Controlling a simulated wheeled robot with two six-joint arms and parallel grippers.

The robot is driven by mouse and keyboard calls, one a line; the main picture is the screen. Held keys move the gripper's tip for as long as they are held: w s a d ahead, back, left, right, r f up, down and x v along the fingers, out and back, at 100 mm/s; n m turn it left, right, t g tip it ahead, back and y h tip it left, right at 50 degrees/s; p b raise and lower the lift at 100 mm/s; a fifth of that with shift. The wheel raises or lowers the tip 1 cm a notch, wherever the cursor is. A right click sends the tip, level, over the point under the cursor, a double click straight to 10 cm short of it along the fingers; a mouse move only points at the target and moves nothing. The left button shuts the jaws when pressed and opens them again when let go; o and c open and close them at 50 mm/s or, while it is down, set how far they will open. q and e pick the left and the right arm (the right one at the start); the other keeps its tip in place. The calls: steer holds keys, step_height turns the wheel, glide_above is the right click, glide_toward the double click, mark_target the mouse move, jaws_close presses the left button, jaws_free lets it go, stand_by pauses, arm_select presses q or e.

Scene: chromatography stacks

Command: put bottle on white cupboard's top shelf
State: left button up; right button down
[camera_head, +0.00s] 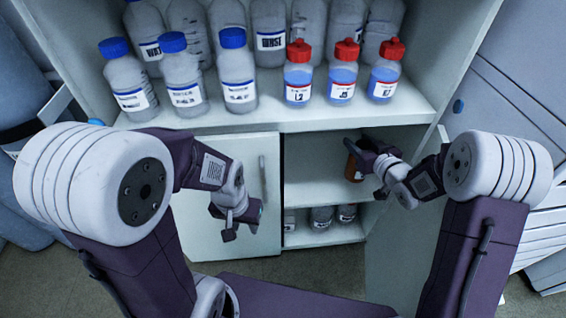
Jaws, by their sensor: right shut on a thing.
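The white cupboard (300,119) stands ahead of me, with its upper open shelf holding rows of bottles. A brown-orange bottle (354,170) is in my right gripper (365,160), in front of or inside the open lower right compartment; I cannot tell how deep it is. The gripper hides part of the bottle. My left gripper (241,228) is in front of the closed lower left door (225,175), empty, with its fingers apart.
Blue-capped bottles (184,85) and red-capped bottles with blue liquid (342,80) line the upper shelf's front, with more behind. The inner shelf (315,190) looks mostly bare. Several small bottles (321,216) stand below it. The lower right door (395,250) stands open.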

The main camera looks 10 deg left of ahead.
steer(key=w+a+f+b, duration=0.6)
steer(key=a+f+b, duration=0.2)
steer(key=f, duration=0.3)
steer(key=shift+a, duration=0.85)
steer(key=c, duration=0.7)
jaws_free()
